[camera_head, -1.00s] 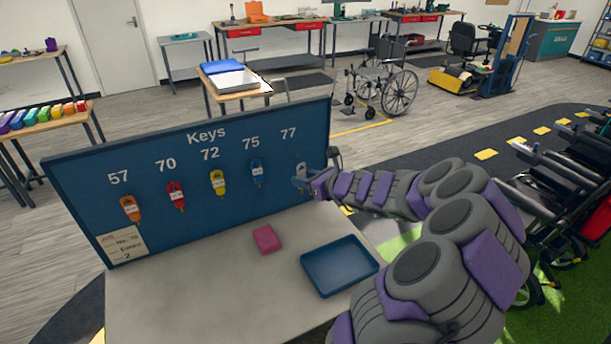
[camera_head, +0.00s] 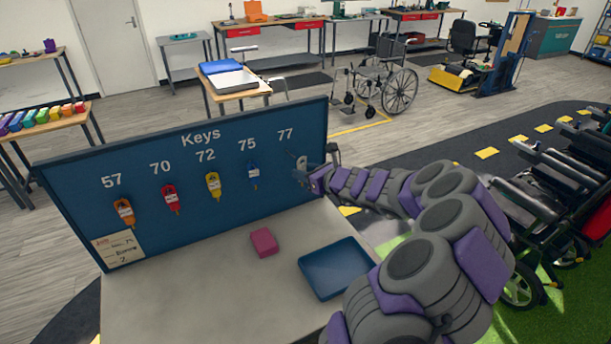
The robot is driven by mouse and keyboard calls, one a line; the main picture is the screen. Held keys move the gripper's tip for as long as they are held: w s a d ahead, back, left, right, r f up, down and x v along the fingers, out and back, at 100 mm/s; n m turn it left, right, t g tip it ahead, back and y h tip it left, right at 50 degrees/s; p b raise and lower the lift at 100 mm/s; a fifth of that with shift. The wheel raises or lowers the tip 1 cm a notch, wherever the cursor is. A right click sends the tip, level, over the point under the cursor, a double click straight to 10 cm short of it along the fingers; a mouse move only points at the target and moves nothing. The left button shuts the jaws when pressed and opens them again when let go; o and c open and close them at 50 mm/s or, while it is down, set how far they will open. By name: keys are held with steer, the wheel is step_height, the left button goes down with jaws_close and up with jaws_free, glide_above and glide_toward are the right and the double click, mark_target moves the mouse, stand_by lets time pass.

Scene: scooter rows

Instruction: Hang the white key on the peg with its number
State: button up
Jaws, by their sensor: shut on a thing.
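A blue key board (camera_head: 105,188) stands at the back of a grey table, with the numbers 57, 70, 72, 75 and 77. Orange, red, yellow and blue keys hang under the first numbers. The white key (camera_head: 301,164) is at the board under number 77 (camera_head: 285,134). My gripper (camera_head: 304,172) is shut on the white key, close to the board's right edge. My gripper partly hides the key and the peg, so I cannot tell whether the key is on the peg.
An empty blue tray (camera_head: 335,268) and a pink block (camera_head: 263,243) lie on the grey table (camera_head: 190,290). A paper note (camera_head: 118,248) is at the board's lower left. Wheelchairs (camera_head: 545,190) stand to the right of my arm.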

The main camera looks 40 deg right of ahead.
steer(key=shift+w+d+f, duration=0.1)
steer(key=shift+w+d, duration=0.15)
steer(key=shift+w, duration=0.25)
steer(key=shift+w+a, duration=0.2)
steer(key=shift+w, duration=0.25)
steer(key=shift+w+a, duration=0.2)
steer(key=shift+w, duration=0.25)
steer(key=w, duration=0.1)
steer(key=w+d, duration=0.1)
steer(key=w, duration=0.1)
steer(key=shift+d+f, duration=0.1)
steer(key=shift+f, duration=0.05)
steer(key=shift+w+f+p, duration=0.2)
steer(key=shift+w+p, duration=0.1)
steer(key=shift+w+d+f, duration=0.15)
steer(key=shift+f, duration=0.15)
